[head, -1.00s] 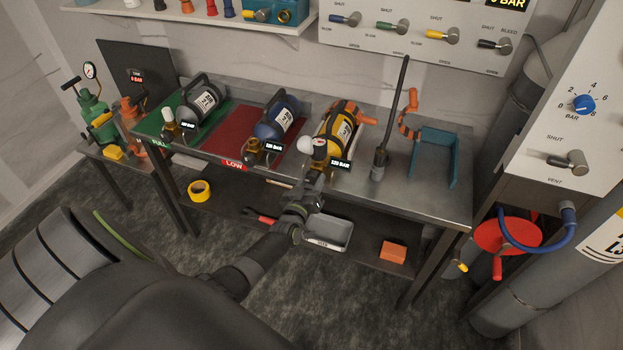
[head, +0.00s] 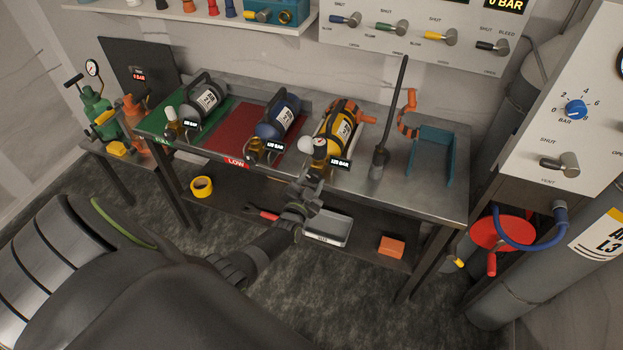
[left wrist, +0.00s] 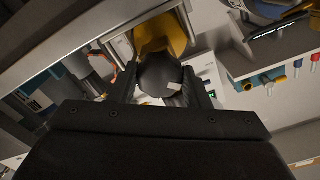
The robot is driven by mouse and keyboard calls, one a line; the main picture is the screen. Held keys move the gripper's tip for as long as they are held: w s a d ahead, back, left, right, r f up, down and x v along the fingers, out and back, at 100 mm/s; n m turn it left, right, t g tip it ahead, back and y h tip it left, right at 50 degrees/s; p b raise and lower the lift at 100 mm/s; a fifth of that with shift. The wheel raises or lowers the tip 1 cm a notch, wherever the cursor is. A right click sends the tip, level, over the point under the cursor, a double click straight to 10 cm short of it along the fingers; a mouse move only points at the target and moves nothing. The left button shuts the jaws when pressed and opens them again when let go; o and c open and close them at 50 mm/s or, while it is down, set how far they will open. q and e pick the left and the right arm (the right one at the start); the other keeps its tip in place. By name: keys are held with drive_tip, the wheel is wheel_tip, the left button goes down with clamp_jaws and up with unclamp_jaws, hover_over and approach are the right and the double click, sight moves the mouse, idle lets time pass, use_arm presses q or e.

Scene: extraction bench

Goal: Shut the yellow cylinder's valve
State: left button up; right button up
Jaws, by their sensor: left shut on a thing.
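The yellow cylinder (head: 336,124) lies on the metal bench, its valve end toward me. A white round knob (head: 306,145) and a gauge sit at that end, beside a 120 BAR tag (head: 340,163). My left gripper (head: 314,172) is at the valve end, just below the gauge. In the left wrist view its fingers (left wrist: 163,88) are shut on a dark rounded part of the valve (left wrist: 160,72), with the yellow body (left wrist: 160,36) behind it. The fingers hide part of the valve, and I cannot tell how far it is turned. My right gripper is out of view.
A blue cylinder (head: 277,117) lies on the red LOW mat (head: 228,128), and a grey one (head: 207,98) on the green mat. Right of the yellow cylinder stand a dark upright rod tool (head: 380,155) and a teal bracket (head: 434,150). A shelf with a tray (head: 327,230) is below.

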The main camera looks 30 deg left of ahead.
use_arm(q)
drive_tip(key=m, duration=0.4)
drive_tip(key=shift+m+p, duration=0.3)
drive_tip(key=shift+p, duration=0.1)
drive_tip(key=shift+m+p, duration=0.35)
drive_tip(key=shift+m, duration=2.15)
drive_tip(key=o, duration=1)
drive_tip(key=v, duration=1.7)
drive_tip(key=shift+s+p, duration=0.2)
drive_tip(key=shift+p, duration=0.25)
